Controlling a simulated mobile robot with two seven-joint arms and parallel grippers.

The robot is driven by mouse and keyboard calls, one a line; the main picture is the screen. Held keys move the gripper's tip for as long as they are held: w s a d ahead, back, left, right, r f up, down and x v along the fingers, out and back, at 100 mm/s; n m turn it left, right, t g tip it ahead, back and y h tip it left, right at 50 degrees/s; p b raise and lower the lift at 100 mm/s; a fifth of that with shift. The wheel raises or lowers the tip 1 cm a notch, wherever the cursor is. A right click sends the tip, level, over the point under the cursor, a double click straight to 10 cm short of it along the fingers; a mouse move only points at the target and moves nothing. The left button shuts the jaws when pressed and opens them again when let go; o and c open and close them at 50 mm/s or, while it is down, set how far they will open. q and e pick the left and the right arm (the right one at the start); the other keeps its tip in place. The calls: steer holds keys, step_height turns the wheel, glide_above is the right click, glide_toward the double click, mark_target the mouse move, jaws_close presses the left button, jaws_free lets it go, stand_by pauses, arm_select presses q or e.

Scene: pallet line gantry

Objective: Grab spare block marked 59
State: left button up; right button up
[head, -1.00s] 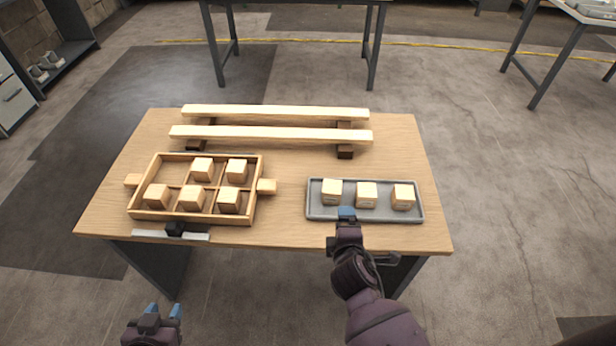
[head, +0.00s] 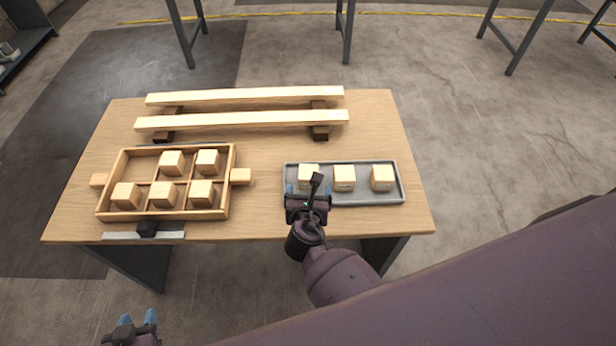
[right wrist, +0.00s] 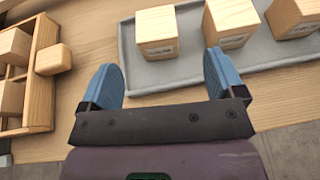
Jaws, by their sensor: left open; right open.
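Three pale wooden blocks stand in a row on a grey tray (head: 362,198): a left block (head: 307,171), a middle block (head: 344,178) and a right block (head: 382,178). In the right wrist view, the left block (right wrist: 158,30) and middle block (right wrist: 230,22) carry small front labels, too blurred to read. I cannot tell which is 59. My right gripper (head: 307,190) is open and empty at the tray's front left, its blue fingers (right wrist: 162,72) on either side of the line to the left block, short of it. My left gripper (head: 137,319) is open and empty, low before the table.
A wooden crate (head: 227,200) with compartments holds several similar blocks at the table's left; one handle (head: 241,175) points toward the tray. Two long pale beams (head: 245,96) lie on dark supports at the back. Table surface between crate and tray is clear.

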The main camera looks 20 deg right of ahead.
mark_target(308, 178)
steer(key=shift+x, duration=1.2)
steer(key=x, duration=0.1)
steer(key=b+x, duration=0.1)
steer(key=x, duration=0.2)
steer(key=shift+w+a+f, duration=0.2)
steer(key=shift+w+f, duration=0.1)
steer(key=shift+w+d+b, duration=0.15)
steer(key=shift+w+b, duration=0.1)
steer(key=shift+b, duration=0.05)
arm_select(q)
steer(key=shift+s+f, duration=0.2)
steer(key=shift+f, duration=1)
steer(key=shift+s, duration=0.1)
arm_select(e)
steer(key=c, duration=1)
